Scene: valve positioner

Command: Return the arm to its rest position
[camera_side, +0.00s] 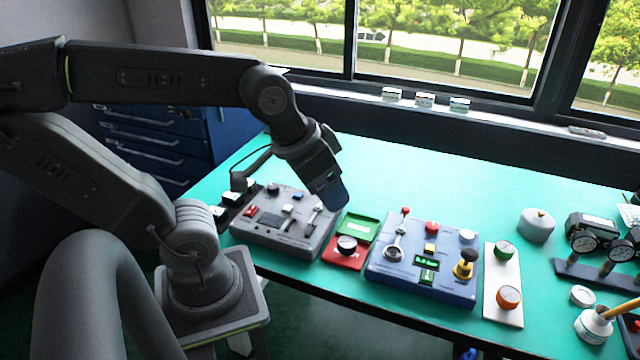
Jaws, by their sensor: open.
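My gripper (331,193) is at the end of my arm, pointing down above the right part of the grey control box (275,232). Its blue tip shows, and the jaws look empty, with nothing held between them that I can see. The fingers are small and partly merged with the wrist in this view. The tip appears close to the box's levers, but I cannot tell how far above them it is. My arm reaches from the left side of the picture over the table (400,175).
Gauges (585,241) sit far right. The table's back middle is clear.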

